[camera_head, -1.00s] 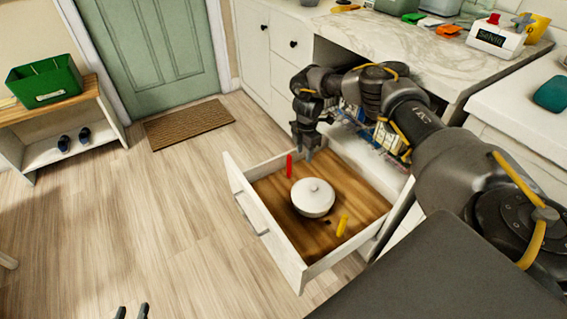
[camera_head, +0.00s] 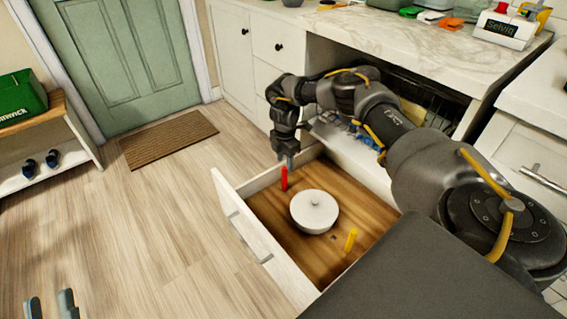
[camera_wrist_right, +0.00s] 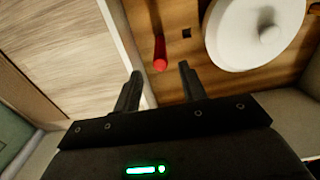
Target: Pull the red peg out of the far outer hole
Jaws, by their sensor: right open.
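The red peg (camera_head: 284,178) stands upright in the wooden floor of the open drawer (camera_head: 290,233), near its far corner by the drawer front. In the right wrist view the red peg (camera_wrist_right: 160,54) shows just beyond and between my fingertips. My right gripper (camera_head: 287,160) points down by the top of the red peg; in its wrist view the right gripper (camera_wrist_right: 158,70) is open and empty, its two fingers apart. Beside the peg is a small empty square hole (camera_wrist_right: 186,33). My left gripper (camera_head: 50,303) is open and empty at the bottom left, away from the drawer.
A white lidded pot (camera_head: 314,212) stands in the drawer near the red peg. A yellow peg (camera_head: 351,240) stands at the near end. The countertop (camera_head: 415,43) and an open compartment lie behind my right arm. The floor (camera_head: 150,225) left of the drawer is clear.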

